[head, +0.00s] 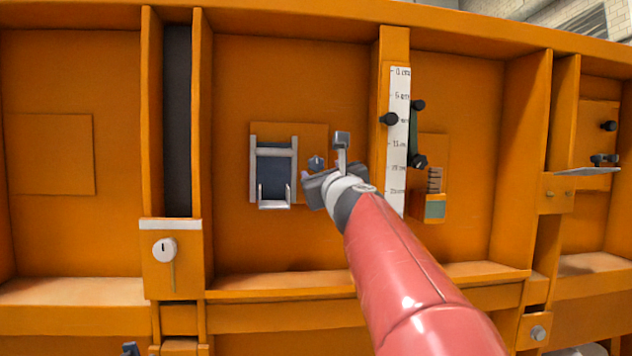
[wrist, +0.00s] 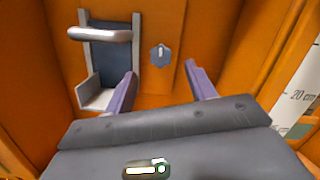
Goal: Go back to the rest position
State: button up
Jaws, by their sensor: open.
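My gripper (head: 322,166) is at the end of my red and white arm, in front of the middle panel of the orange sandbed wall (head: 290,75). In the wrist view, my gripper (wrist: 160,88) shows two purple-grey fingers spread apart with nothing between them. Beyond the fingers is a small grey hexagonal knob (wrist: 160,55) on the orange panel; it also shows in the head view (head: 316,162). Left of the knob is a dark plate in a grey metal frame with a bar across it (head: 274,150). The frame also shows in the wrist view (wrist: 100,34). I cannot tell whether a finger touches anything.
A white centimetre scale (head: 398,140) with black knobs (head: 389,119) stands right of my gripper. An orange post with a round white dial (head: 164,250) is at the left. A thin grey plate (head: 588,171) juts out at the far right. Orange ribs divide the wall.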

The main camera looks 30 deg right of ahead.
jog(key=s+a+f+n+g+y+p, duration=0.2)
jog(key=s+a+f+n+g+y, duration=0.15)
jog(key=a+f+n, duration=0.55)
jog(key=s+a+f+n+g+y+p, duration=0.1)
jog(key=s+a+f+n+g+y, duration=0.3)
jog(key=a+f+n, duration=0.45)
jog(key=s+f+n+g+h+p, duration=0.1)
jog(key=s+f+n+g, duration=0.3)
jog(key=s+f+n, duration=0.4)
jog(key=s+d+f+n+g+h+p, duration=0.1)
jog(key=s+f+n+g, duration=0.3)
jog(key=s+f+n, duration=0.5)
jog(key=s+f, duration=0.4)
jog(key=f, duration=0.6)
